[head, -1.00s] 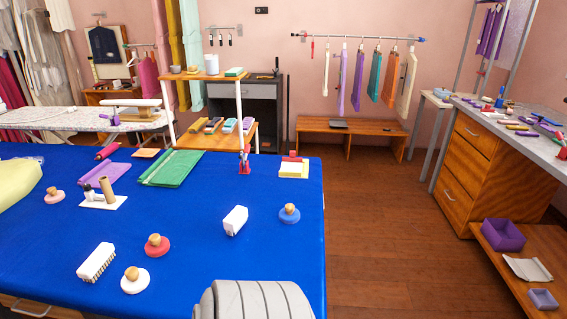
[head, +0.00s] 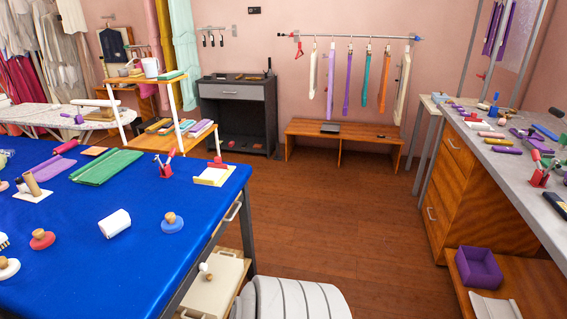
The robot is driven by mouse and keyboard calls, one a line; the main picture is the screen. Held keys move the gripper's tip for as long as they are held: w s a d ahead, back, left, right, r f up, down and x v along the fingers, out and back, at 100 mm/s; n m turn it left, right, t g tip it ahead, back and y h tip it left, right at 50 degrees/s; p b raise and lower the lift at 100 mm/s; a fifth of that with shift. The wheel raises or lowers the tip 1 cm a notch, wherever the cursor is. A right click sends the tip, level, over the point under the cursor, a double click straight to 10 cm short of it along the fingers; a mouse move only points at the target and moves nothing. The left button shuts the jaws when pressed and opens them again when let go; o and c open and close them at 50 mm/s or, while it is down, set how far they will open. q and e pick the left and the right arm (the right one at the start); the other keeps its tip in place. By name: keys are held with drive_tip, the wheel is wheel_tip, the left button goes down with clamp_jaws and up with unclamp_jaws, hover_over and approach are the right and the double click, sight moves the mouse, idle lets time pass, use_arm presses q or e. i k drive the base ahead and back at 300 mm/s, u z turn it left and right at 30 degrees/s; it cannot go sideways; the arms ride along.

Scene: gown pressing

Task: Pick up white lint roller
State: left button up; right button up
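I cannot pick out a white lint roller with certainty. A white block-like or cylindrical piece (head: 115,223) lies on the blue table (head: 135,270), but its kind is unclear. A small white upright piece with a tan roll (head: 31,184) stands on a white card at the table's left. A small white round-ended thing (head: 205,268) rests on a tray on the shelf under the table. Neither of my grippers is in view.
Round-knobbed discs in blue (head: 172,222), red (head: 42,239) and white sit on the table. A grey counter (head: 515,165) crowded with tools stands at the right, a purple bin (head: 478,267) below it. The wooden floor (head: 340,225) between is clear.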

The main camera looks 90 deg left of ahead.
sight(115, 224)
drive_tip(key=z, duration=0.05)
drive_tip(key=i, duration=0.1)
drive_tip(key=u, duration=2.15)
drive_tip(key=i, duration=1.7)
drive_tip(key=u, duration=1.95)
